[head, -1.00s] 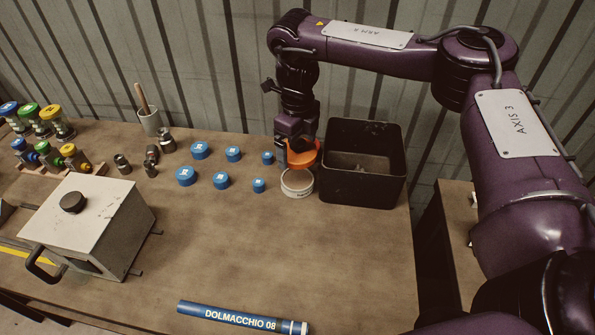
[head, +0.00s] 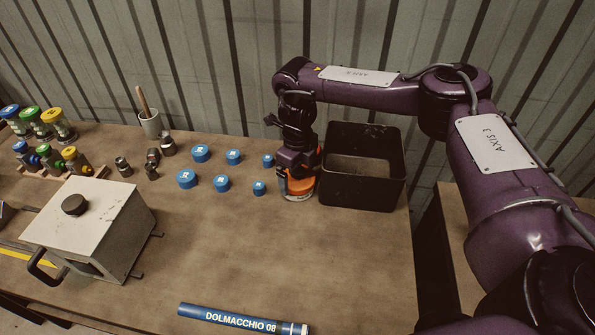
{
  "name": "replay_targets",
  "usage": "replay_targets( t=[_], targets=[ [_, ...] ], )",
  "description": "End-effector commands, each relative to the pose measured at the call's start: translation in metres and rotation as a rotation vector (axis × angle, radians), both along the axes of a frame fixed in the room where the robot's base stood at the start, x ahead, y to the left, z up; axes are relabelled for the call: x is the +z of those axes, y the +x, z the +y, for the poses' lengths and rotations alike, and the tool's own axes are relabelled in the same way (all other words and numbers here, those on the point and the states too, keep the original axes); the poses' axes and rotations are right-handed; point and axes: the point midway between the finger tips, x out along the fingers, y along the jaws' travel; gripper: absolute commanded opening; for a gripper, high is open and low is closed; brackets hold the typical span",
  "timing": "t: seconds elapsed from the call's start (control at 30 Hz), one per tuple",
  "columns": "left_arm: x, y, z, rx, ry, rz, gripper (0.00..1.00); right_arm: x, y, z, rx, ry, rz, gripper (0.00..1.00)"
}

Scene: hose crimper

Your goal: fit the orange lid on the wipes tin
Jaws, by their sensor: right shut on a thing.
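The orange lid (head: 303,184) is in the fingers of my right gripper (head: 298,178), which points down and is shut on it. The pale wipes tin (head: 298,198) stands upright on the table, directly below the lid. The lid is at the tin's top, and only a low band of the tin shows under it. The gripper hides the lid's left and back parts, so I cannot tell whether the lid is fully seated. My left gripper is not in view.
A black open bin (head: 362,190) stands close on the right of the tin. Several blue caps (head: 222,183) stand to its left. A grey crimper box (head: 90,225) is at the left, and a blue tube (head: 243,318) lies at the front. The middle of the table is clear.

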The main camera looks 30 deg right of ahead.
Motion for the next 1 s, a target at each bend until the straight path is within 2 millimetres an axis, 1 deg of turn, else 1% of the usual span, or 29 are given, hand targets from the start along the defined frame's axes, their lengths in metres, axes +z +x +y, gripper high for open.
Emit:
replay_targets(
  t=[0.27,0.37,0.4,0.43,0.67,0.77,0.8,0.83,0.87,0.97,1.0],
  targets=[
    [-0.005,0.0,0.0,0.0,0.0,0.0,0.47,-0.009,0.0,0.0,0.001,0.001,0.0,0.73],
    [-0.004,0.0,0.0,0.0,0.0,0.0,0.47,-0.009,0.0,0.0,0.001,0.001,0.0,0.73],
    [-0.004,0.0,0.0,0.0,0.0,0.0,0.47,-0.009,0.0,0.0,0.001,0.001,0.0,0.98],
    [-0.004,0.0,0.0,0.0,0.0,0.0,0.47,-0.009,0.0,0.0,0.001,0.0,0.0,1.0],
    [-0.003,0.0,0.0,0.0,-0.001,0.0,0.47,-0.008,0.0,0.0,0.0,0.0,0.0,1.0],
    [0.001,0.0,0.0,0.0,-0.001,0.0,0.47,0.0,0.001,0.0,0.0,0.0,-0.001,1.0],
    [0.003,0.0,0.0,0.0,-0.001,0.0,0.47,0.005,0.001,0.0,0.0,-0.001,-0.002,1.0],
    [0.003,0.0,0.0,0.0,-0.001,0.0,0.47,0.008,0.001,0.0,-0.001,-0.001,-0.003,1.0],
    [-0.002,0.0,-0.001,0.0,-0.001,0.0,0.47,0.011,0.001,0.0,-0.001,0.0,-0.002,1.0],
    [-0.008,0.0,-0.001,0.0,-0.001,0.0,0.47,0.031,0.001,0.0,0.0,0.001,-0.005,1.0],
    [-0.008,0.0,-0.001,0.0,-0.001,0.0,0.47,0.042,0.001,0.0,0.001,0.0,-0.005,1.0]
  ],
)
